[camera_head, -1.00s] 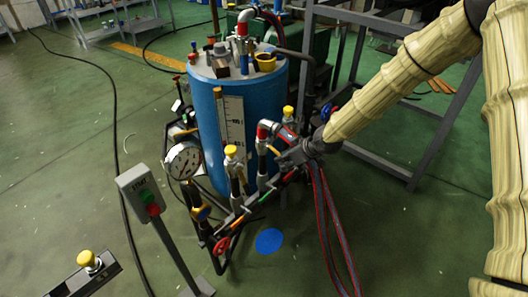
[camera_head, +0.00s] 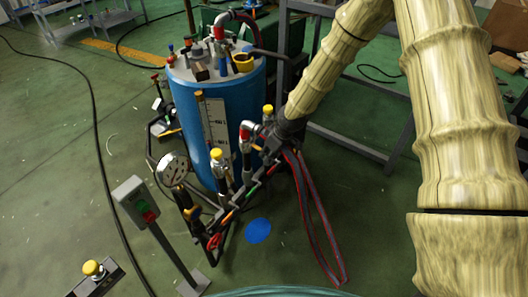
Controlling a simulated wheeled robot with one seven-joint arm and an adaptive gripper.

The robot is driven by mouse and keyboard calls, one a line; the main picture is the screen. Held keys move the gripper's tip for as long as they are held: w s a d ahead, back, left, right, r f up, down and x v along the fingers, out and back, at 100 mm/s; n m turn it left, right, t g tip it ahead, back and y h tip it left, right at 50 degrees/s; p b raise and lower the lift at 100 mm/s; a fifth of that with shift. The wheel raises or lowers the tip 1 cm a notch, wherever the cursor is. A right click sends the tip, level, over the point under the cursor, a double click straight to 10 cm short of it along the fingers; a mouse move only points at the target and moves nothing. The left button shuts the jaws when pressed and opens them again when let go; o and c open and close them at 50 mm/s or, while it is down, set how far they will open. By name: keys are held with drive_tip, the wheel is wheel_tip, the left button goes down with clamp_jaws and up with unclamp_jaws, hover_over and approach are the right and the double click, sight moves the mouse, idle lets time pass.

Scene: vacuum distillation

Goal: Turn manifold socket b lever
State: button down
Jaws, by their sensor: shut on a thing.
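The manifold (camera_head: 228,212) is a dark low pipe run with coloured bands, in front of the blue tank (camera_head: 198,132). Upright fittings rise from it, one with a yellow cap (camera_head: 217,154) and one with a red and white elbow (camera_head: 247,127). My gripper (camera_head: 266,141) is at the right-hand end of the manifold, beside the elbow, and is shut on a small lever there. A bit of orange (camera_head: 256,147) shows by the fingertips. The fingers and my wrist hide most of the lever, and no socket letter can be read.
A gauge (camera_head: 173,169) and a red handwheel (camera_head: 214,242) are on the manifold's left part. A button box (camera_head: 136,202) on a post stands at front left. A grey frame (camera_head: 345,145) stands behind.

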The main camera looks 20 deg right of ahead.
idle(0.3)
drive_tip(key=c, duration=1.3)
unclamp_jaws()
drive_tip(key=shift+r, duration=0.1)
drive_tip(key=v, duration=1.1)
drive_tip(key=shift+s+d+r, duration=0.15)
drive_tip(key=shift+r, duration=0.2)
